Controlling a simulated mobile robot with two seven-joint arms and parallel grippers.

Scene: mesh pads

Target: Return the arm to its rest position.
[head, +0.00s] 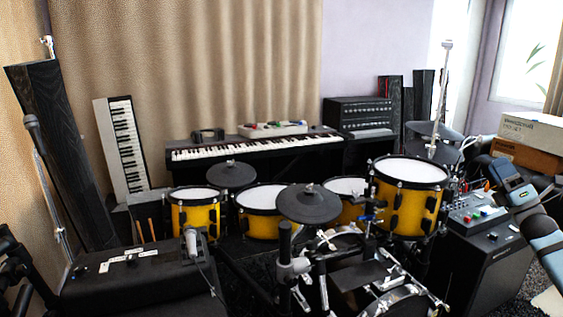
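My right arm comes in from the lower right edge, with a blue-grey link and a dark end. Its gripper (503,170) is at the right, in front of the cardboard boxes and above the black amplifier. It is small and dark, and I cannot make out whether its fingers are open or shut. I see nothing held in it. I cannot pick out my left gripper. Yellow drums with white heads, such as the large one (409,171), stand left of my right gripper, apart from it. A black cymbal pad (309,204) is at the middle.
A black amplifier (480,262) with coloured knobs stands below my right arm. Boxes (531,129) are stacked at the right. A keyboard (255,147) stands at the back. A microphone (191,241) and black case (139,283) are at lower left. Stands and drums crowd the floor.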

